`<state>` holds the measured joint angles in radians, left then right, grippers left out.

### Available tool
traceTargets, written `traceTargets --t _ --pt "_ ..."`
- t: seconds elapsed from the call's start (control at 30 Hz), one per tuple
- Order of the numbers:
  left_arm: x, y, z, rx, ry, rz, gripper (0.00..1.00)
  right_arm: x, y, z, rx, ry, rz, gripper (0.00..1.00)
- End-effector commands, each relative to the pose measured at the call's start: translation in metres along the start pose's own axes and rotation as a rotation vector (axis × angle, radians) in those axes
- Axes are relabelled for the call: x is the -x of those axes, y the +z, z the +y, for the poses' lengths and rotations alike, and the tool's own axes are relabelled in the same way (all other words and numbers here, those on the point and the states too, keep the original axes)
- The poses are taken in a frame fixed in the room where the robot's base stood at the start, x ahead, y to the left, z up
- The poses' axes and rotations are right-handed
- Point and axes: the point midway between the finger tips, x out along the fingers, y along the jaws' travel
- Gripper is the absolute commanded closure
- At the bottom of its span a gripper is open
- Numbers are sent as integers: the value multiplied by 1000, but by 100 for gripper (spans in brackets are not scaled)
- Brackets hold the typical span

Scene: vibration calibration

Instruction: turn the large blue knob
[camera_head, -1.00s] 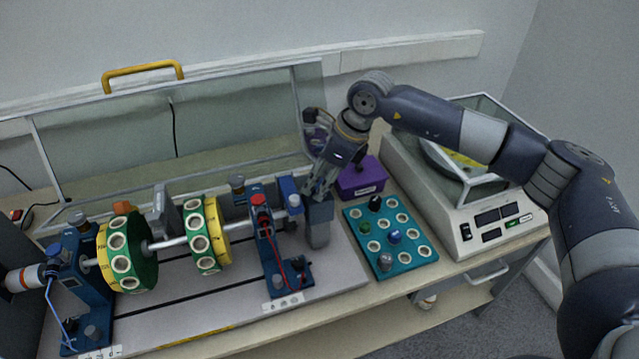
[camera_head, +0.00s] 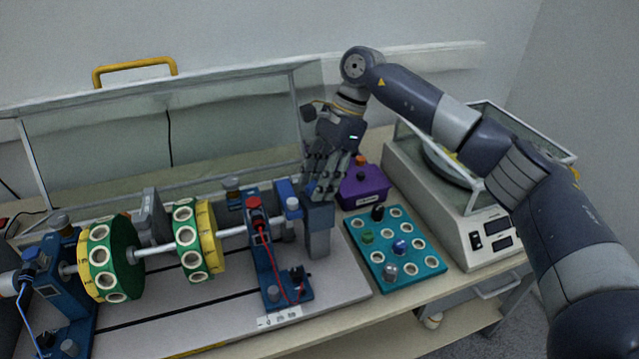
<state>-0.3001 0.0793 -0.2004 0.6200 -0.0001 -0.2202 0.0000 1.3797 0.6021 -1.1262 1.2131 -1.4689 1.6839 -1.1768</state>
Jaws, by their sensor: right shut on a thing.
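My right gripper (camera_head: 319,192) points down at the top of a grey post (camera_head: 319,230) at the right end of the shaft rig. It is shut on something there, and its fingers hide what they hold. I cannot make out a large blue knob between them. A blue block (camera_head: 285,188) with a pale round cap (camera_head: 292,203) stands just left of the fingers. A small blue knob (camera_head: 399,246) sits on the teal tray to the right, apart from the gripper. My left gripper is out of view.
The teal tray (camera_head: 425,270) holds several small knobs. A balance (camera_head: 470,222) stands at the right under my arm. Left are the green and yellow discs (camera_head: 110,257) and a clear hinged cover (camera_head: 85,165).

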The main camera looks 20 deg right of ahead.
Motion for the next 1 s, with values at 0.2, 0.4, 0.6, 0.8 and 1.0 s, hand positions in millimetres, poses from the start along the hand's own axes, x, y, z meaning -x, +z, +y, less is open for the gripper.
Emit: traceTargets --t 0.2,0.4,0.6,0.8,1.0 --pt "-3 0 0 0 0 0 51 1 1 -2 58 20 -1 87" --pt "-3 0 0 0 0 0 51 2 1 -2 75 26 -1 87" --pt "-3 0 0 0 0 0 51 2 1 -2 76 26 -1 87" --pt "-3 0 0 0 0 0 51 2 1 -2 75 26 -1 54" --pt "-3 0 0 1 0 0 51 1 0 -1 75 28 0 54"
